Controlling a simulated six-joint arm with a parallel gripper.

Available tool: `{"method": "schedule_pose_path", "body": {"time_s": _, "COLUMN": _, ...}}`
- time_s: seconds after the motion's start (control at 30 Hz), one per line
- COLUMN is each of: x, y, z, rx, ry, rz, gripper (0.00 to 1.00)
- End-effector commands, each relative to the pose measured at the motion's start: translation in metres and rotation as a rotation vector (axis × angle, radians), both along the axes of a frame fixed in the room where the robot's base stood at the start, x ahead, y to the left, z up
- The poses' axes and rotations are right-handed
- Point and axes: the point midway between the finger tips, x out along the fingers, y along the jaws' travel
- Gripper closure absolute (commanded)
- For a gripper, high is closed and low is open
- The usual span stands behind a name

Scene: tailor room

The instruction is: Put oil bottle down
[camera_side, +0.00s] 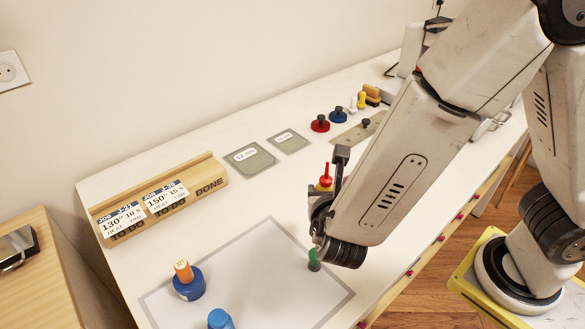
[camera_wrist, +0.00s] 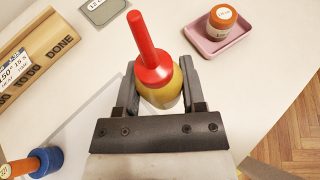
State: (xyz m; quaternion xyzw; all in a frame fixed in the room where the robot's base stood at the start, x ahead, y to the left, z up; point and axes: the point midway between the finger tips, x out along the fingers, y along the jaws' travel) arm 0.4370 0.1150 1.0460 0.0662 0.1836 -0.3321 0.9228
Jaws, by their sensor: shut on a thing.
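The oil bottle, with a yellow body and a long red spout, shows in the wrist view (camera_wrist: 163,90) between the two dark fingers. My gripper (camera_wrist: 159,83) is shut on its body. The spout points up in the side view. The bottle's base is hidden, so I cannot tell whether it touches the table.
A pink tray (camera_wrist: 190,47) with an orange-lidded jar (camera_wrist: 222,17) lies right of the bottle in the wrist view. A grey-bordered mat (camera_side: 250,275), an orange-topped blue item (camera_side: 187,284), a wooden DONE holder (camera_side: 205,181) and grey label plates (camera_side: 250,160) are on the table.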

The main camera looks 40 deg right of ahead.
Motion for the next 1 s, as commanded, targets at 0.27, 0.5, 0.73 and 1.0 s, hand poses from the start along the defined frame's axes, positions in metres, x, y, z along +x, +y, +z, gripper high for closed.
{"method": "schedule_pose_path", "body": {"time_s": 0.27, "x": -0.025, "y": 0.050, "z": 0.004, "rx": 0.000, "ry": 0.000, "rz": 0.176, "gripper": 1.00}}
{"method": "schedule_pose_path", "body": {"time_s": 0.5, "x": -0.036, "y": 0.066, "z": 0.005, "rx": -0.001, "ry": -0.001, "rz": 0.239, "gripper": 1.00}}
{"method": "schedule_pose_path", "body": {"time_s": 0.73, "x": -0.036, "y": 0.067, "z": 0.005, "rx": 0.000, "ry": 0.000, "rz": 0.243, "gripper": 1.00}}
{"method": "schedule_pose_path", "body": {"time_s": 1.0, "x": -0.018, "y": 0.075, "z": -0.005, "rx": -0.002, "ry": 0.001, "rz": 0.240, "gripper": 1.00}}
